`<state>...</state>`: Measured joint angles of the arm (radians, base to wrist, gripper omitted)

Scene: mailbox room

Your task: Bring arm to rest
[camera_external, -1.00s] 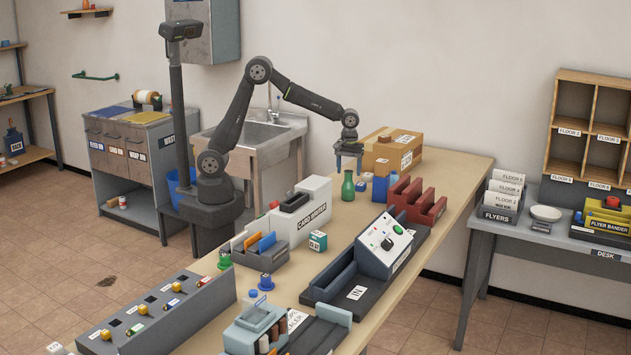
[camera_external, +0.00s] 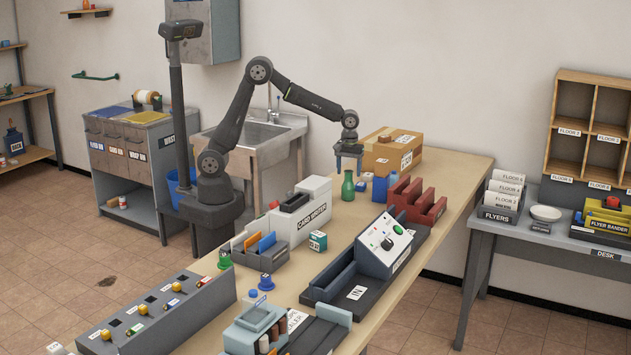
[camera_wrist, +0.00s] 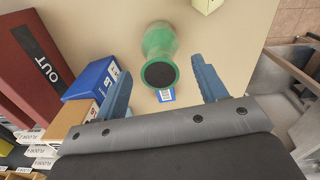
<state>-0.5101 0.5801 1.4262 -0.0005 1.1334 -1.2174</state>
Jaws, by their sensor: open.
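My gripper (camera_external: 348,157) hangs from my bent arm above the far part of the long table (camera_external: 449,184), close to the cardboard box. In the wrist view my gripper (camera_wrist: 163,90) has its two blue fingers wide apart with nothing between them. A green bottle (camera_external: 347,186) stands on the table just below my gripper. In the wrist view the green bottle (camera_wrist: 160,42) is beyond the fingertips, upright and apart from them. A blue block (camera_external: 380,190) stands beside it.
A cardboard box (camera_external: 393,151) stands behind my gripper. A red OUT rack (camera_external: 417,203), a white card writer (camera_external: 312,208) and a grey IN unit (camera_external: 363,270) crowd the table. Bare tabletop lies at its far right end. A sink (camera_external: 263,134) stands behind my arm.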

